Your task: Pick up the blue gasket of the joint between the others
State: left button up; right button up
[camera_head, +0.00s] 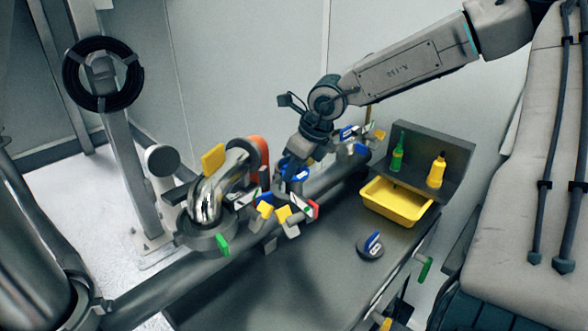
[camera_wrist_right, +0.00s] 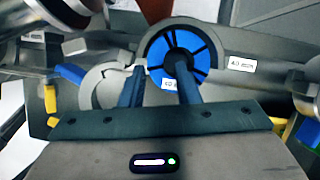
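The blue gasket (camera_wrist_right: 200,45) is a ring with dark spokes, seated in a grey round joint part in the right wrist view. Part of its blue also shows beside my gripper in the head view (camera_head: 299,169). My right gripper (camera_wrist_right: 158,72) is open, its two dark fingers apart. One finger overlaps the middle of the gasket and the other lies left of its rim. Whether they touch it I cannot tell. In the head view my right gripper (camera_head: 289,188) is down at the joint and hides much of it. My left gripper is not in view.
A shiny bent pipe (camera_head: 208,195) stands left of the joint. Coloured clamp handles stick out around it. A yellow bin (camera_head: 396,203) and green (camera_head: 398,158) and yellow (camera_head: 437,170) bottles are to the right. A dark disc with a blue part (camera_head: 371,245) lies on the bench.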

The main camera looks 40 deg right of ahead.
jog(key=shift+f, duration=0.25)
jog(key=shift+a, duration=0.1)
grip_shut()
